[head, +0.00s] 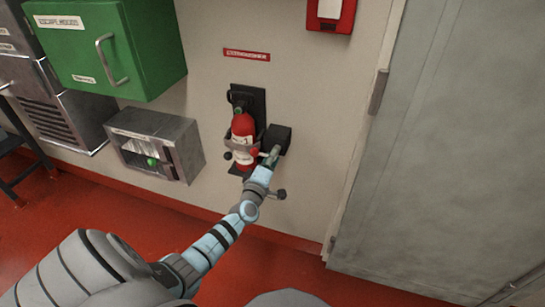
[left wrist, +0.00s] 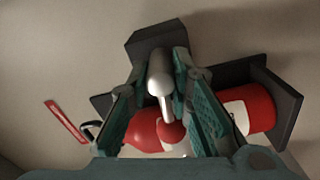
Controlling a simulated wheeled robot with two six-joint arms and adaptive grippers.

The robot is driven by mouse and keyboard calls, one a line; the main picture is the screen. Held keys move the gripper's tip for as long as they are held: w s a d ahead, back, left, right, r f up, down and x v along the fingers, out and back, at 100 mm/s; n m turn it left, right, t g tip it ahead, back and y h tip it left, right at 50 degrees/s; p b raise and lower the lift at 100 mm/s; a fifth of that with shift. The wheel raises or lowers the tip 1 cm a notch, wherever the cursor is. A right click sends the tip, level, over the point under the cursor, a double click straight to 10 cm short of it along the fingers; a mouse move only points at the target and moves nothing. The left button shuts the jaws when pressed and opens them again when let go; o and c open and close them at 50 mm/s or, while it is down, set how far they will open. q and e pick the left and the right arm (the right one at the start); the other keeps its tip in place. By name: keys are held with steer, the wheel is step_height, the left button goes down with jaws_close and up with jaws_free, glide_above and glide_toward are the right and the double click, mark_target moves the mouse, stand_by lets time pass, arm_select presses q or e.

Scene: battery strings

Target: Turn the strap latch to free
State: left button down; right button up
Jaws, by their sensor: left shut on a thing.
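The strap latch has a dark box (head: 279,135) on the wall, right of the red extinguisher (head: 243,126). In the left wrist view the box (left wrist: 152,42) carries a silver lever (left wrist: 160,75) with a red knob (left wrist: 170,132) at its end. My left gripper (head: 272,156) is at the latch, its fingers on either side of the lever and shut on it. The extinguisher (left wrist: 261,107) stands in its dark bracket, with a grey strap (head: 232,147) across its front. The gripper hides part of the latch in the head view. My right gripper is not seen.
A green cabinet (head: 105,45) and a small metal case (head: 125,146) are on the left. A red sign (head: 247,55) is above the extinguisher, and a large grey door (head: 455,150) stands on the right. The red floor (head: 110,225) below is partly open.

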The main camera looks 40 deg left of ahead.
arm_select(q)
steer(key=m+p, duration=0.2)
steer(key=m, duration=0.2)
steer(key=shift+r+m, duration=0.1)
steer(key=shift+m, duration=0.3)
steer(key=m+p, duration=0.2)
steer(key=m, duration=0.2)
steer(key=shift+m, duration=0.3)
steer(key=m+p, duration=0.1)
steer(key=m, duration=0.2)
steer(key=shift+m+p, duration=0.3)
steer(key=shift+p, duration=0.1)
steer(key=shift+m+p, duration=0.5)
steer(key=shift+m, duration=1.4)
steer(key=shift+w, duration=0.1)
steer(key=c, duration=1.5)
jaws_free()
steer(key=shift+o, duration=0.3)
steer(key=shift+d, duration=0.15)
steer(key=shift+r, duration=0.15)
